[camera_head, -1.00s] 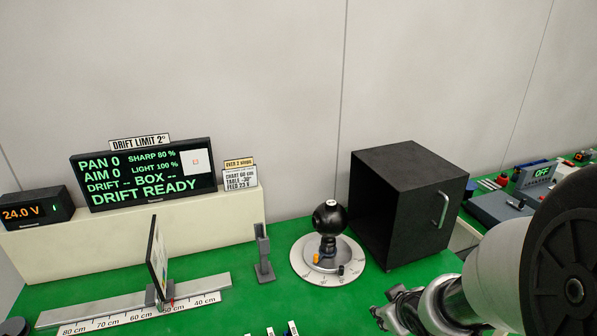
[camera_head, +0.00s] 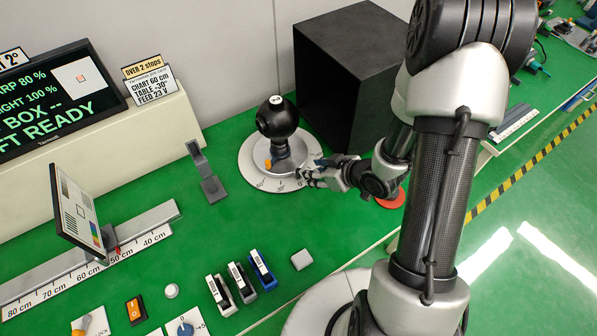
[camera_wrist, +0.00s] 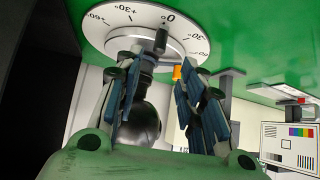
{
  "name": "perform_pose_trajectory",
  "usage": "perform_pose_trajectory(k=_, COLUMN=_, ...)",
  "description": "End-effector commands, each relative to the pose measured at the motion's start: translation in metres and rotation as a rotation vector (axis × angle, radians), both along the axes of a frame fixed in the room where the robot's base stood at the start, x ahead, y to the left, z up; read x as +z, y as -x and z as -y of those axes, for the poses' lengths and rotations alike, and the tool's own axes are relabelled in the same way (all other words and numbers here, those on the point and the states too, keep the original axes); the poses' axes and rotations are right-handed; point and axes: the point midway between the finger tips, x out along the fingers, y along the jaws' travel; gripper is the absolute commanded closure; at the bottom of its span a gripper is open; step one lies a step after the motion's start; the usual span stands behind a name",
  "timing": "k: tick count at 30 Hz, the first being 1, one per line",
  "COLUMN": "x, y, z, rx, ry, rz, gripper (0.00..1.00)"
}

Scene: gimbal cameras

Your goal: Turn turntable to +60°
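The turntable (camera_head: 250,174) is a round white disc with degree marks, lying on the green bench. A black ball-shaped camera (camera_head: 277,118) stands on it, with an orange knob (camera_head: 268,163) at its foot. In the wrist view the dial (camera_wrist: 112,22) appears upside down, with 0° close to a short black peg (camera_wrist: 161,40). My gripper (camera_head: 303,174) is at the turntable's right front rim. In the wrist view its two fingers (camera_wrist: 163,62) are apart, with the peg in line with the gap between them. I cannot tell whether either finger touches the peg.
A black box (camera_head: 340,75) stands behind and right of the turntable. A grey bracket (camera_head: 205,172) stands to its left, near the rail (camera_head: 150,222) with the chart panel (camera_head: 77,212). Several small blocks and switches lie along the front edge. A red disc (camera_head: 391,200) lies partly under my arm.

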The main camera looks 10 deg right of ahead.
Motion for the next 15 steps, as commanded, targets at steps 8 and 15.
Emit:
perform_pose_trajectory(k=8, x=-0.046, y=-0.037, z=-0.021, rx=0.003, ry=0.001, rz=0.001, gripper=0.64)
perform_pose_trajectory(k=15, x=-0.068, y=-0.058, z=-0.033, rx=0.001, ry=0.001, rz=-0.001, gripper=0.64)
